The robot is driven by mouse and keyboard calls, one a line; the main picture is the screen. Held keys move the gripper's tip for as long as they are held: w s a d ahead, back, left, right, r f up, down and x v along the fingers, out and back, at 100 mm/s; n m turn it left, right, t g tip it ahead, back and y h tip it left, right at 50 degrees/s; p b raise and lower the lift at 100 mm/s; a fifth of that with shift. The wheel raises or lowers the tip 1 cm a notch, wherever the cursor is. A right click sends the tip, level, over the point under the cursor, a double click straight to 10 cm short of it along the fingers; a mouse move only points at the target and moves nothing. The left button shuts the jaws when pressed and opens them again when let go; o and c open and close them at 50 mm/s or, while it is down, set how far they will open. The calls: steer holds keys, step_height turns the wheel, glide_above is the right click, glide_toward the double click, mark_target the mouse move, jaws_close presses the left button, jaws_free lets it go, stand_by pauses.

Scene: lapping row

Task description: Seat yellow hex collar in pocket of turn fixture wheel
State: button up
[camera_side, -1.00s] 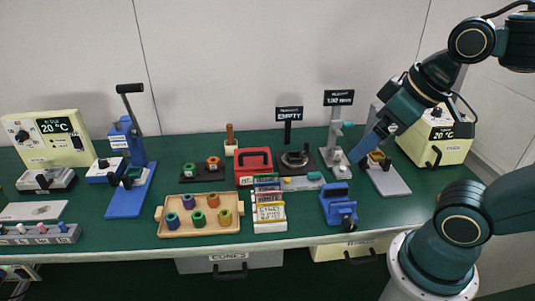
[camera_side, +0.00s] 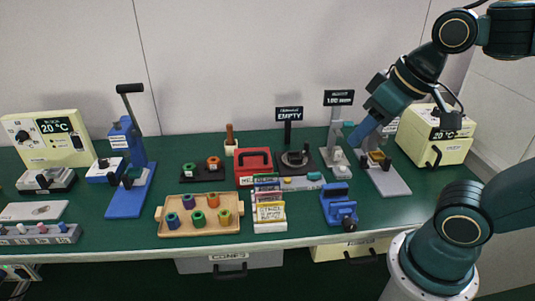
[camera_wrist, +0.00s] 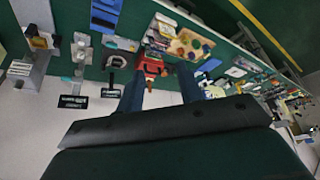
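A yellow collar (camera_side: 225,217) sits at the right front of the wooden tray (camera_side: 163,232), among blue, green and orange collars. My gripper (camera_side: 355,138) is in the air at the right, above a grey plate and far from the tray. In the wrist view its two blue fingers (camera_wrist: 160,92) are apart with nothing between them.
A grey plate (camera_side: 392,184) with a dark and yellow fixture (camera_side: 378,157) lies below my gripper. A gauge stand (camera_side: 335,150) is just left of it. A blue vise (camera_side: 338,204), the red box (camera_side: 252,165) and a card rack (camera_side: 268,212) stand between gripper and tray.

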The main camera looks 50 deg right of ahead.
steer(key=w+a+m+g, duration=0.15)
steer(key=w+m, duration=0.25)
steer(key=w, duration=0.6)
steer(key=m+g, duration=0.4)
steer(key=m, duration=0.6)
glide_above(225, 218)
steer(key=w+d, duration=0.1)
steer(key=w, duration=0.1)
step_height(225, 218, down, 21)
steer(key=shift+s+d+f, duration=0.2)
steer(key=shift+f, duration=0.15)
steer(key=shift+f, duration=4.15)
